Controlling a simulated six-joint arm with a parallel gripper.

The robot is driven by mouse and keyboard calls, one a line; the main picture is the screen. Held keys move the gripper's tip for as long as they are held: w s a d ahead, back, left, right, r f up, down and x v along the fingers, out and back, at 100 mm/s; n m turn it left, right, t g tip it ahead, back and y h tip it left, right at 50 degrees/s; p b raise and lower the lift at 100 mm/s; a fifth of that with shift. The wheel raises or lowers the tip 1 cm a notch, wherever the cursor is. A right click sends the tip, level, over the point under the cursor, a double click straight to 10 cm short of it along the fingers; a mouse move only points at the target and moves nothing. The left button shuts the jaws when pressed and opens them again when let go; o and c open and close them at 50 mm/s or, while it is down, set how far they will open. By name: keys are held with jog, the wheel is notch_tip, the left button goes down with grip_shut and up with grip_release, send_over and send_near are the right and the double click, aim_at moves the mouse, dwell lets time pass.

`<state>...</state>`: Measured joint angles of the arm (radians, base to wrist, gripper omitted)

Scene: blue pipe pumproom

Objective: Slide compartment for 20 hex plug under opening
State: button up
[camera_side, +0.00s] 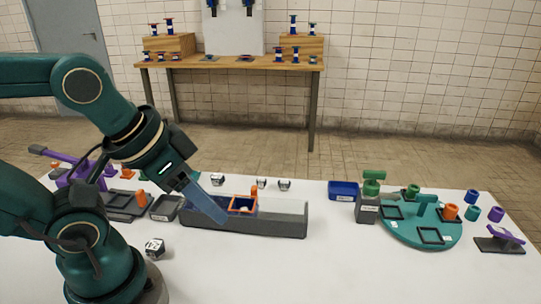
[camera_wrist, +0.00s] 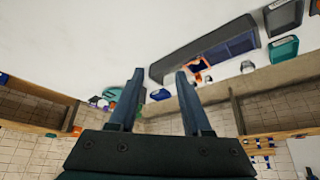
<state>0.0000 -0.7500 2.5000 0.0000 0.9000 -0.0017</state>
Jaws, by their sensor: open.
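The box (camera_wrist: 172,63) and the orange frame (camera_wrist: 197,72) also show in the wrist view. My gripper (camera_wrist: 160,92) is open and empty. In the side view its blue fingers (camera_side: 208,204) point down at the box's left part; contact is unclear.
A blue bin (camera_side: 343,190) and a green turntable (camera_side: 436,238) stand to the right, with a purple-topped stand (camera_side: 500,241) beyond. Small labelled blocks (camera_side: 284,184) sit behind the box; another (camera_side: 155,248) is front left. The table's front middle is clear.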

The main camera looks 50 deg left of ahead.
jog(key=w+a+r+n, duration=0.1)
jog(key=w+r+n, duration=0.2)
jog(key=w+r, duration=0.15)
jog(key=n+g, duration=0.5)
jog(key=n, duration=0.1)
send_over(255, 186)
notch_tip(255, 186, down, 11)
jog(key=shift+w+r, duration=0.1)
jog(key=shift+w, duration=0.05)
jog(key=shift+a+f+g, duration=0.15)
jog(key=shift+f+g, duration=0.15)
jog(key=shift+f, duration=2.45)
grip_shut()
